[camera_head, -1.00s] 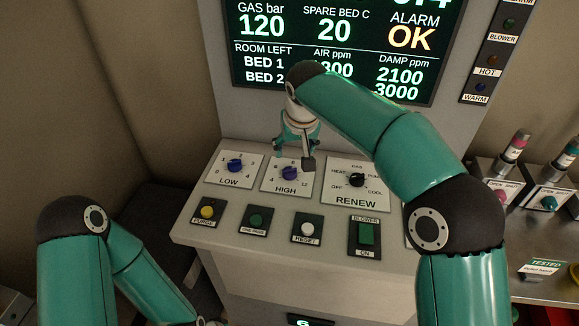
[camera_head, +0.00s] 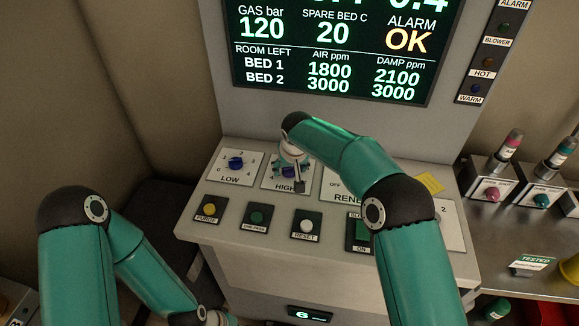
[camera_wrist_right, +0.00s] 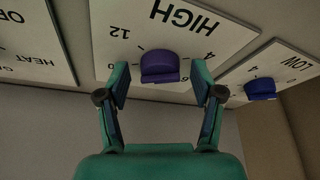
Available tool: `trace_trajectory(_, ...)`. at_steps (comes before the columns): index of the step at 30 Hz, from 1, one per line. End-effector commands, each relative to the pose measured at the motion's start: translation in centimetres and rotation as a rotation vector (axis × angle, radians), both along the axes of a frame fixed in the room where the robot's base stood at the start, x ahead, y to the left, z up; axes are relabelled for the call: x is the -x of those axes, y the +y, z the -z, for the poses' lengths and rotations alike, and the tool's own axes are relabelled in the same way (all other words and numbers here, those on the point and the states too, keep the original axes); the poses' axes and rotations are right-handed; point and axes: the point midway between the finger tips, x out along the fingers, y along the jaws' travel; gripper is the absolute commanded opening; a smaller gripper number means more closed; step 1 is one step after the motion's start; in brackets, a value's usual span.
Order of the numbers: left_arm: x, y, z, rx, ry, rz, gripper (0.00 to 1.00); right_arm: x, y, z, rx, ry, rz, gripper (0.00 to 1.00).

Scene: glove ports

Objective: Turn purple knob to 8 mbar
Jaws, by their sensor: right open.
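The right wrist view shows the plate upside down; I cannot read the knob's pointer there. My right gripper (camera_wrist_right: 160,80) is open, its two fingers on either side of the knob with gaps showing. In the head view my right gripper (camera_head: 288,177) is over the HIGH plate and covers most of the knob.
The blue LOW knob (camera_head: 236,163) is left of the HIGH plate. The RENEW plate (camera_head: 335,188) is to its right, partly behind my right arm. A row of buttons, including the white RESET button (camera_head: 306,226), lies in front. The screen (camera_head: 335,50) stands behind.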

Motion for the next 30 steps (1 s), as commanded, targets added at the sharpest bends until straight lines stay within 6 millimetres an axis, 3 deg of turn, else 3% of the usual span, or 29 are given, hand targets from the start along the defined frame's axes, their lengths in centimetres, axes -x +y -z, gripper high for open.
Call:
trace_trajectory(2, 0.00, 0.00, 0.01, 0.000, 0.000, 0.000, 0.40, 0.00, 0.01, 0.00, 0.000, 0.000, 0.000, 0.66)
trace_trajectory(13, 0.00, 0.00, 0.01, 0.000, 0.000, 0.000, 0.40, 0.04, 0.00, -0.03, 0.000, 0.001, 0.000, 0.07)
trace_trajectory(23, 0.00, 0.00, -0.09, 0.000, 0.000, 0.000, 0.40, 0.02, -0.03, -0.06, -0.002, 0.000, -0.037, 0.07)
trace_trajectory(30, 0.00, 0.00, -0.36, 0.000, 0.000, 0.000, 0.40, -0.03, -0.20, -0.12, -0.002, 0.000, -0.159, 0.07)
